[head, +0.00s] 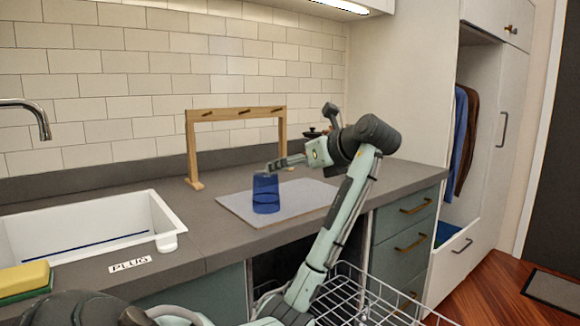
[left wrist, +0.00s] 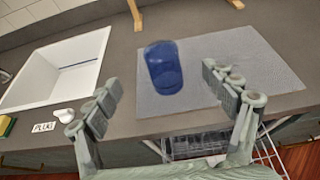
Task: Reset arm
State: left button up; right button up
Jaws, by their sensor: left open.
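My left arm enters the head view from the lower left, and its gripper (head: 301,137) is above the counter near the blue cup. The gripper is open and empty. The translucent blue cup (head: 265,194) stands upright on a light grey mat (head: 310,194). One finger shows just above the cup's rim in the head view. In the left wrist view, the cup (left wrist: 163,68) appears between the two spread fingers, beyond their tips and apart from them. My right gripper is not in view.
A wooden peg rack (head: 190,150) stands behind the mat. A white sink (head: 80,225) is to the left, with a yellow sponge (head: 24,278) and a PLUG label (head: 129,264) in front. An open wire dish rack (head: 350,295) is below the counter. Drawers (head: 405,225) are at right.

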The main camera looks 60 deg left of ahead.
aim_at(266, 174)
pick_arm(q)
jog(key=x, duration=1.2)
jog(key=shift+a+r, duration=0.1)
jog(key=shift+r, duration=1.45)
jog(key=shift+f, duration=0.1)
